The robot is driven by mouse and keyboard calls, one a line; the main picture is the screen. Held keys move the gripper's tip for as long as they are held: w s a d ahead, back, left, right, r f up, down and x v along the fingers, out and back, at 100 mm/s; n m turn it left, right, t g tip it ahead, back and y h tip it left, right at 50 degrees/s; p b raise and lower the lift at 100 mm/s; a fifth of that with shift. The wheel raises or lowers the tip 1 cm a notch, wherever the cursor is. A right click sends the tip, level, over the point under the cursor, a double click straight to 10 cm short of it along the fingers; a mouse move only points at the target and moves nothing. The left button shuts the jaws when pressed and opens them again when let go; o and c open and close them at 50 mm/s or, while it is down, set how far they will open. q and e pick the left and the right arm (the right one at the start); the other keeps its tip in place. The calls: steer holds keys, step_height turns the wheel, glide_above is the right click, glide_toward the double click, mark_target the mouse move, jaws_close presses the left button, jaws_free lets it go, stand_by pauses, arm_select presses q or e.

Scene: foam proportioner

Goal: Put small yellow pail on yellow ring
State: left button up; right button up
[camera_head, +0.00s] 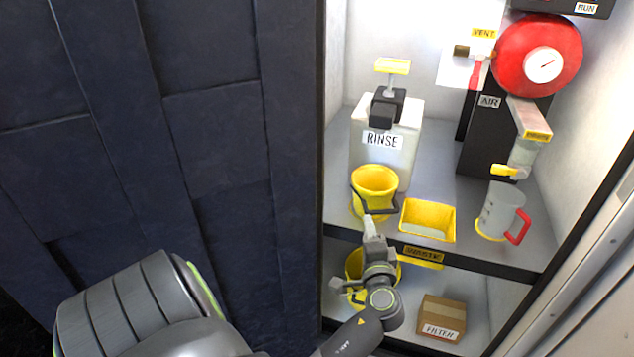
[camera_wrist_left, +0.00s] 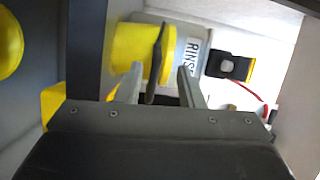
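A yellow pail (camera_head: 374,184) with a dark handle stands on the upper shelf, in front of the white RINSE container. It also shows in the left wrist view (camera_wrist_left: 131,50), turned sideways. My left gripper (camera_head: 369,222) is just in front of this pail. Its fingers (camera_wrist_left: 158,82) are apart, with the dark handle (camera_wrist_left: 154,68) between them and gaps beside it. A second yellow pail (camera_head: 354,264) is on the lower shelf, partly hidden by my left arm. A yellow edge (camera_head: 482,236) shows under the grey jug; I cannot tell a separate empty yellow ring. My right gripper is not in view.
A yellow tray (camera_head: 428,218) stands right of the pail, above the WASTE label. The grey jug (camera_head: 500,208) with a red handle is farther right. The RINSE container (camera_head: 388,158) is close behind the pail. A FILTER box (camera_head: 442,318) is below. A dark panel (camera_head: 220,150) bounds the left.

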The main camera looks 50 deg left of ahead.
arm_select(q)
steer(key=s+f+n+g+h, duration=0.5)
steer(key=s+f+g+h, duration=0.15)
steer(key=s+f, duration=1.15)
steer(key=s+d+f+n+g+h, duration=0.1)
steer(key=s+d+f+g+h, duration=0.1)
steer(key=s+d+f+h, duration=0.2)
steer(key=s+d+f+n+g+h, duration=0.2)
steer(key=s+d+f+h, duration=0.2)
steer(key=s, duration=0.6)
steer(key=shift+d+f, duration=0.35)
steer(key=shift+d, duration=0.4)
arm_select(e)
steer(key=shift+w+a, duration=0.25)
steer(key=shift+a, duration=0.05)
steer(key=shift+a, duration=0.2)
arm_select(q)
steer(key=shift+a+p, duration=0.1)
steer(key=shift+p, duration=0.3)
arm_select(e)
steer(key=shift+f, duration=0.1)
